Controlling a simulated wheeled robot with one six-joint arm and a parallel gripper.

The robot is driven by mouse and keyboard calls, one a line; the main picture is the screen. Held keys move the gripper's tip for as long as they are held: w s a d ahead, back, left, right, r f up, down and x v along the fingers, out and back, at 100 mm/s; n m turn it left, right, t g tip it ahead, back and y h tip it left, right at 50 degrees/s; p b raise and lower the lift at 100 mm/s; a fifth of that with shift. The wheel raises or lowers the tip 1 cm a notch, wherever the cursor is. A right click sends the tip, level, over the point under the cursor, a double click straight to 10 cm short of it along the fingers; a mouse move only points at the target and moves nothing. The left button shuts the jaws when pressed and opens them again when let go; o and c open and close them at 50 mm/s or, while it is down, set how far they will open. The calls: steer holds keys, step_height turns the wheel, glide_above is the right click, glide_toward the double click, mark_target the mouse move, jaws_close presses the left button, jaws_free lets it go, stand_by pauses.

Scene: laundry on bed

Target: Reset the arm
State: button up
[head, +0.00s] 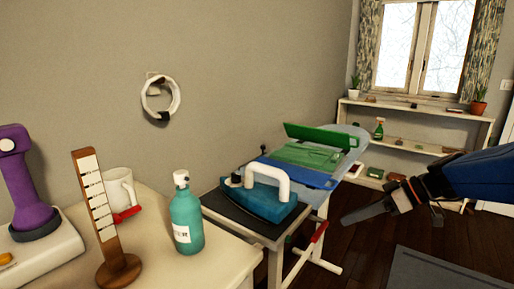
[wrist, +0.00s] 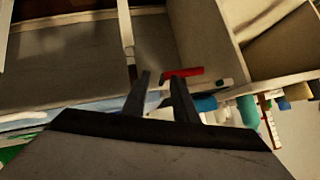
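My gripper (head: 364,212) is at the right of the head view, at the end of my blue arm. It is raised in front of the ironing board (head: 345,140), over the dark floor. In the wrist view my gripper (wrist: 161,77) shows two dark fingers with a gap between them. Nothing is held in the gap. A red handle (wrist: 183,72) shows behind the fingertips, and I cannot tell its distance. In the head view the fingers look apart from the furniture.
A blue iron (head: 270,200) stands on the board's near end. A teal bottle (head: 186,218), a white mug (head: 118,188), a wooden stand (head: 103,215) and a purple device (head: 25,185) are on the left table. A low shelf (head: 415,110) is under the window. Floor space is open at right.

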steer(key=s+d+f+m+h, duration=0.1)
steer(key=s+f+m+h, duration=0.1)
steer(key=s, duration=0.4)
steer(key=s+d+f+m+h, duration=0.1)
steer(key=s+f+m+h, duration=0.1)
steer(key=s+m+h, duration=0.2)
steer(key=s+f+m+t+h, duration=0.1)
steer(key=s+f+m+h, duration=0.2)
steer(key=s, duration=0.6)
steer(key=shift+s+d+h, duration=0.2)
steer(key=shift+d+h, duration=0.2)
steer(key=shift+c, duration=0.6)
